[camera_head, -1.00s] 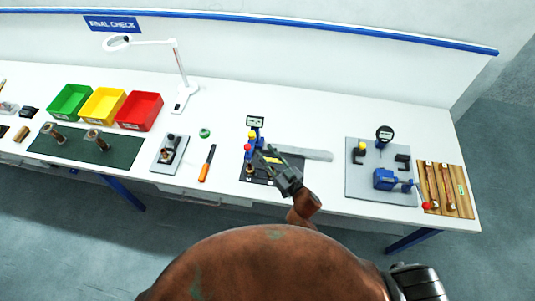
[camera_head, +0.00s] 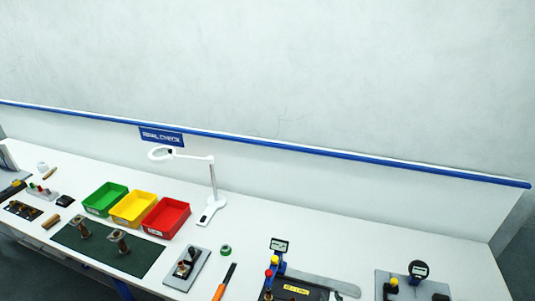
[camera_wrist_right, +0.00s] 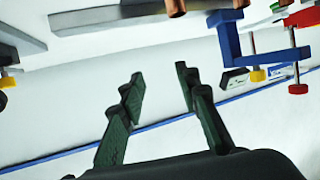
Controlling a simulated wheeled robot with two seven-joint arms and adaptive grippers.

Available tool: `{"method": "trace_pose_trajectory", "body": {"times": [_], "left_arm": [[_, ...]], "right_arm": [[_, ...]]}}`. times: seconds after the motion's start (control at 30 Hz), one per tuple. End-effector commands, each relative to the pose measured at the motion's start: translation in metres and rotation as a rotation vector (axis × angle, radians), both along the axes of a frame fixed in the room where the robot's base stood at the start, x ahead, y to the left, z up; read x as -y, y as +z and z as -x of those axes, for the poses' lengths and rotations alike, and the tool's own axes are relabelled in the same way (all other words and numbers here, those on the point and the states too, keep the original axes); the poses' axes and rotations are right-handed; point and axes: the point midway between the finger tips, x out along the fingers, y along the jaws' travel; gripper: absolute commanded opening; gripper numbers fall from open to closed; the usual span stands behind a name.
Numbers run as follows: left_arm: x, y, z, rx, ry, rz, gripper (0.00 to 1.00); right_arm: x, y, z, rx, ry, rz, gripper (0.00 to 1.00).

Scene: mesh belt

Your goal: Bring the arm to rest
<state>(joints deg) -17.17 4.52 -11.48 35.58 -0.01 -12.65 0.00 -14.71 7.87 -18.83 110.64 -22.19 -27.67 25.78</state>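My right gripper (camera_wrist_right: 160,78) shows only in the right wrist view. Its two dark green fingers stand apart with nothing between them. It appears clear of the bench items, which lie along the top of that picture. A blue stand (camera_wrist_right: 262,45) with yellow and red knobs is to the right of the fingers there. Neither arm shows in the head view now, and my left gripper is in no view.
The white bench (camera_head: 330,250) holds green (camera_head: 105,197), yellow (camera_head: 132,206) and red (camera_head: 166,216) bins, a magnifier lamp (camera_head: 211,195), a dark green mat (camera_head: 105,252) and an orange-handled tool (camera_head: 222,285). A gauge (camera_head: 419,270) stands at the right.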

Motion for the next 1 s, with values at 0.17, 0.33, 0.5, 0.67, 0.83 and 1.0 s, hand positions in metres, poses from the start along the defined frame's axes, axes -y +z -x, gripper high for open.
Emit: {"method": "trace_pose_trajectory", "body": {"times": [0.17, 0.33, 0.5, 0.67, 0.83, 1.0], "left_arm": [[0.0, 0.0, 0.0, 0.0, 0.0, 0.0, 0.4], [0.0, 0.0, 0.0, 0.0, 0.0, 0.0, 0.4], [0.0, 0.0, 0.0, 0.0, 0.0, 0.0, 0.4], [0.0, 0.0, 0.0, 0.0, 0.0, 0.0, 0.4], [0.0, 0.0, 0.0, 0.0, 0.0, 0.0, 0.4], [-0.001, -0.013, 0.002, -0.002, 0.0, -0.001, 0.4]], "right_arm": [[0.074, -0.033, 0.086, -0.309, -0.146, 0.048, 0.3], [0.101, -0.047, 0.154, -0.522, -0.174, 0.069, 0.3], [0.111, -0.051, 0.206, -0.668, -0.165, 0.08, 0.3], [0.116, -0.05, 0.249, -0.784, -0.144, 0.087, 0.3], [0.118, -0.046, 0.291, -0.893, -0.113, 0.092, 0.3], [0.116, -0.098, 0.278, -0.903, -0.106, 0.091, 0.3]]}}
